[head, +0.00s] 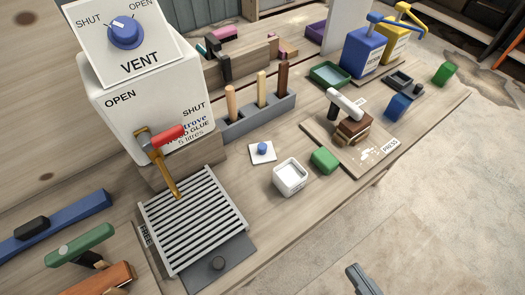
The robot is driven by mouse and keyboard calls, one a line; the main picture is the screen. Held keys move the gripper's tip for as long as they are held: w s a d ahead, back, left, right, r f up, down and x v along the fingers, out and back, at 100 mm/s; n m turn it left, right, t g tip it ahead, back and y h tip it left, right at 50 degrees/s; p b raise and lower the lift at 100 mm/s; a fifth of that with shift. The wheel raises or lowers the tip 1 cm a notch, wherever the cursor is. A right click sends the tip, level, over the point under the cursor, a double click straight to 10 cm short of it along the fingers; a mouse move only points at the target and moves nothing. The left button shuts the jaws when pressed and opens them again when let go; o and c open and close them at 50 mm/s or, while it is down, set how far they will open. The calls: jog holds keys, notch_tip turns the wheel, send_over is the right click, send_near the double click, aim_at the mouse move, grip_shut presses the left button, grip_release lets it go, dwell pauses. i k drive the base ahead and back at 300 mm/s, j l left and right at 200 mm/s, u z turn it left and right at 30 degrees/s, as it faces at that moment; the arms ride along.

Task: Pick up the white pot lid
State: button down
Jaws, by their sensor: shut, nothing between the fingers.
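The white pot lid (255,158), a flat square with a blue round knob, lies on the wooden bench in the middle of the head view. An open white square pot (290,187) stands just to its lower right, apart from it. My gripper (360,272) shows only in part at the bottom edge. It is shut and empty, well below and to the right of the lid and touching nothing that I can see.
A slatted grate (193,220) under a large white glue container (150,95) with a tap lies left of the lid. A grey rack (245,122) of upright handles stands behind it. A green block (324,160) and press (352,130) are to the right.

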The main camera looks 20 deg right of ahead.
aim_at(260, 153)
jog(key=k+j, duration=0.15)
jog(key=j, duration=0.25)
jog(key=k+j+u, duration=0.15)
jog(key=j, duration=0.25)
jog(key=k+j, duration=0.15)
jog(key=j, duration=0.25)
jog(key=k+j+u, duration=0.1)
jog(key=j, duration=0.3)
